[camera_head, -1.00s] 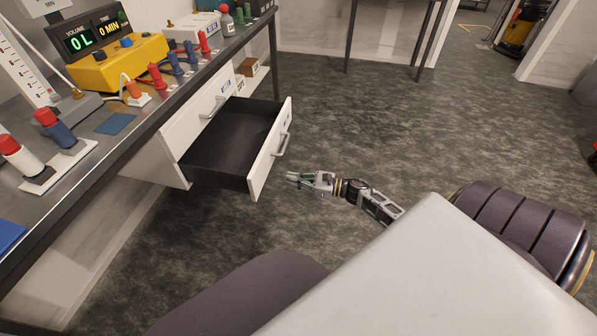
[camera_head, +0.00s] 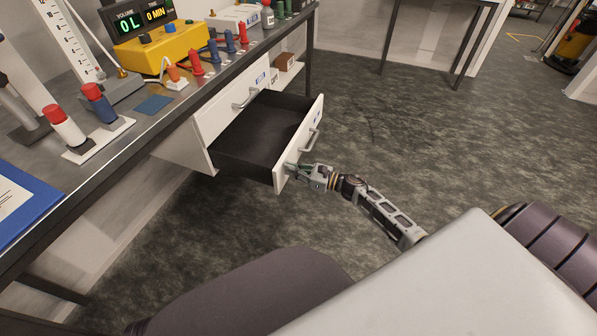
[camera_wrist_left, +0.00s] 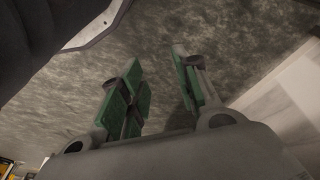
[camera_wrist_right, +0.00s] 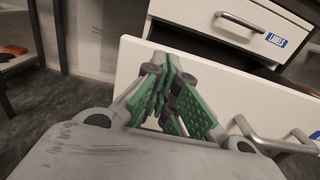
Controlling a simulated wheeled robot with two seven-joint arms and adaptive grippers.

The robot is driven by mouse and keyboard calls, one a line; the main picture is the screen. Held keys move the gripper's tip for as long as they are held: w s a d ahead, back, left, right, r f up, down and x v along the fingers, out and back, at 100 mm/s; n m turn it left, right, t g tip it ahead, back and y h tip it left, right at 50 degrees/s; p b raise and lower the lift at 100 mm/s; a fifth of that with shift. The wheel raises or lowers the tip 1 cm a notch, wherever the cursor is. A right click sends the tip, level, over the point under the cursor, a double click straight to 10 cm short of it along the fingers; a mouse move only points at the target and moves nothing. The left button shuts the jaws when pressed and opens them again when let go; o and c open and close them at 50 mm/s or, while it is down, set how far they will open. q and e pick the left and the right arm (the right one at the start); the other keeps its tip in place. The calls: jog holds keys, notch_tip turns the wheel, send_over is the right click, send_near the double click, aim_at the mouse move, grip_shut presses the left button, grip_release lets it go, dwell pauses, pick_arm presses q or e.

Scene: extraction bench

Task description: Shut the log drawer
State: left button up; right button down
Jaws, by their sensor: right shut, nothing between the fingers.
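The open lower drawer (camera_head: 258,140) has a black inside and a white front with a bar handle (camera_head: 311,138) and a blue label too small to read. It stands well out from the bench. In the right wrist view its white front (camera_wrist_right: 128,68) lies just beyond my fingers, its handle to the right. My right gripper (camera_head: 298,168) is shut and empty, its tips at the outer face near the front's near end; I cannot tell if they touch. My left gripper (camera_wrist_left: 157,58) is open and empty over the floor, outside the head view.
Above is a closed upper drawer (camera_head: 226,108), labelled "LABELS" in the right wrist view (camera_wrist_right: 277,40). The bench top (camera_head: 120,143) holds a yellow device (camera_head: 158,47), red and blue plugs, and a blue pad (camera_head: 153,104). Floor right of the drawer is clear.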

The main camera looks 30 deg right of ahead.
jog(key=shift+w+a, duration=0.2)
jog(key=shift+w, duration=0.05)
dwell(0.4)
